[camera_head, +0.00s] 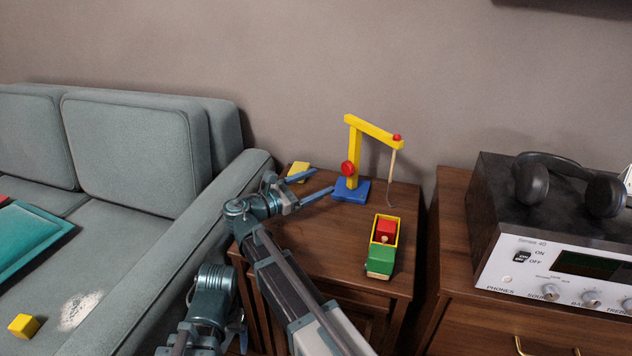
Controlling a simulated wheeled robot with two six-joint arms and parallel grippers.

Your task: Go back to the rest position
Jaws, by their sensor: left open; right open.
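My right gripper (323,180) is over the back left part of the small wooden cabinet (330,262). Its two fingers are spread and nothing is between them. They point toward the toy crane's blue base (350,190), and one fingertip appears close to it; I cannot tell whether they touch. My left gripper (212,338) is low at the bottom of the view, left of the cabinet and beside the sofa arm. It is open, and its lower part is cut off by the frame edge.
The yellow crane (353,155) stands upright. A yellow block (298,171) lies behind the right gripper. A green toy truck (380,258) holds a red block (385,229). The sofa (150,150) is left; an amplifier (560,255) with headphones (570,185) is right.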

